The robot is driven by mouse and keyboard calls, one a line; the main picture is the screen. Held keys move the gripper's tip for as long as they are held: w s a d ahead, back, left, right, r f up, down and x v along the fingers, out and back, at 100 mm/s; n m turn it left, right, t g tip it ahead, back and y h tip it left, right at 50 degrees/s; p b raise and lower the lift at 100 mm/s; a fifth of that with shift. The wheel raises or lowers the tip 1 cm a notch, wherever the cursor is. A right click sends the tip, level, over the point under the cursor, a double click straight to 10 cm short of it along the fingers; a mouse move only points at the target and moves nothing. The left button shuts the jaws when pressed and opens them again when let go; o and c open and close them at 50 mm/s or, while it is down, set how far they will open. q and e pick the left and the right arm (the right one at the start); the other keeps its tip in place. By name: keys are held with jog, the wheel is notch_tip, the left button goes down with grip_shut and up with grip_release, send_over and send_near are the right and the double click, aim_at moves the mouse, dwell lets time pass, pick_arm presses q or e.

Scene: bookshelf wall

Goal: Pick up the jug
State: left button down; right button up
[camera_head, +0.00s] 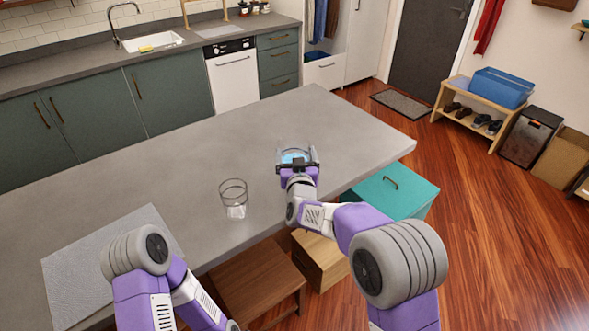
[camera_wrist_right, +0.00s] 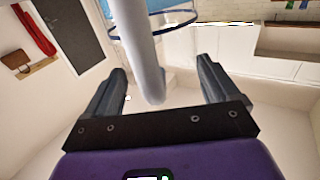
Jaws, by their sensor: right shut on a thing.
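The jug (camera_head: 294,157) shows only in part in the head view, as a clear rim with light blue inside, mostly hidden behind my right gripper (camera_head: 298,160) above the grey counter. In the right wrist view, the jug's pale handle (camera_wrist_right: 139,45) runs down between the fingers of my right gripper (camera_wrist_right: 163,72), with its blue-edged body above. My right gripper is shut on the jug by its handle. I cannot tell whether the jug touches the counter. My left arm shows at the lower left of the head view, but its gripper is out of frame.
A clear glass (camera_head: 233,199) stands on the grey counter (camera_head: 180,150), left of my right gripper. A grey mat (camera_head: 95,262) lies at the counter's left. A brown stool (camera_head: 258,283) and a teal-topped box (camera_head: 395,190) stand by the near edge. The counter's middle is clear.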

jog(key=shift+r+p, duration=1.45)
jog(key=shift+r, duration=3.75)
